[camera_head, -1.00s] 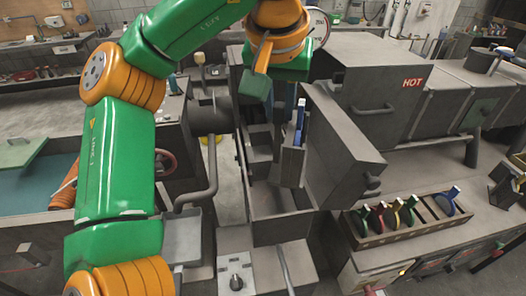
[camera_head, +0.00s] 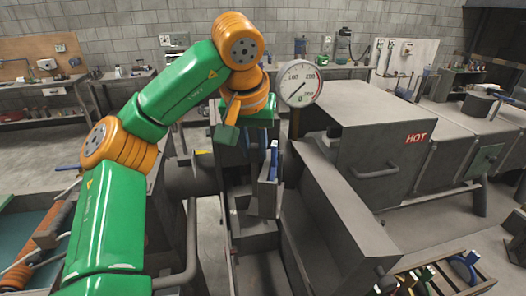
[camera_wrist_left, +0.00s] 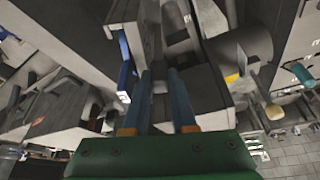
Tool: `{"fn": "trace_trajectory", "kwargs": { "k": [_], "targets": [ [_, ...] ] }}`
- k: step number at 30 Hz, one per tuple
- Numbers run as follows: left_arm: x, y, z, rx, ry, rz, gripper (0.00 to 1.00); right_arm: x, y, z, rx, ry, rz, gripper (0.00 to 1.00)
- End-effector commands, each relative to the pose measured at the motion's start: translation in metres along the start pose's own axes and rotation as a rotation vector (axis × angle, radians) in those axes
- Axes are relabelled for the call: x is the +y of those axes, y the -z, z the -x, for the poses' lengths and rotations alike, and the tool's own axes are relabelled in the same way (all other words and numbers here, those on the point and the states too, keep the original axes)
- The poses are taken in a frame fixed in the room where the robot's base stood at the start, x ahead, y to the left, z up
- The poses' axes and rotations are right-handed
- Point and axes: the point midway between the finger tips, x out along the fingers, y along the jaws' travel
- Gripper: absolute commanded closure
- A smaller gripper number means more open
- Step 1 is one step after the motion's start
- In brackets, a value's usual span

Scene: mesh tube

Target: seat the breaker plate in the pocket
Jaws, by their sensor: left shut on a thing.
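My left gripper (camera_head: 245,143) points down over the narrow dark machine gap in the head view. In the left wrist view its two blue fingers (camera_wrist_left: 160,88) close on a dark grey piece between the tips; I cannot make out its shape or confirm that it is the breaker plate. A blue upright part (camera_head: 274,158) stands on a grey block (camera_head: 268,197), just right of the gripper; a blue part also shows left of the fingers in the wrist view (camera_wrist_left: 125,68). I cannot pick out the pocket clearly. My right gripper is not in view.
A grey housing (camera_head: 335,215) stands right of the gap. Behind it are a dial gauge (camera_head: 300,84) and a large box marked HOT (camera_head: 385,145). A rack with coloured handles (camera_head: 435,275) is cut off at the lower right. A pipe (camera_head: 190,240) rises left of the gap.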

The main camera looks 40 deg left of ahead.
Motion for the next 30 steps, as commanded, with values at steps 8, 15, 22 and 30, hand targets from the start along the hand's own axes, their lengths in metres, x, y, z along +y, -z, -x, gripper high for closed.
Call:
{"fn": "trace_trajectory", "kwargs": {
  "k": [8, 15, 22, 30],
  "targets": [
    [-0.025, 0.020, -0.028, -0.001, -0.001, 0.004, 1.00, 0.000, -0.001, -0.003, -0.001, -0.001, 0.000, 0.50],
    [-0.036, 0.024, -0.050, -0.001, 0.001, 0.002, 1.00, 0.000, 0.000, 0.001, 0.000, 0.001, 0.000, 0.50],
    [-0.050, 0.031, -0.081, 0.000, 0.000, 0.004, 1.00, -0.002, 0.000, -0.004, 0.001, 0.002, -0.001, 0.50],
    [-0.057, 0.029, -0.108, 0.002, 0.003, 0.000, 1.00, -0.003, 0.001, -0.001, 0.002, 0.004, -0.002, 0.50]
  ]
}}
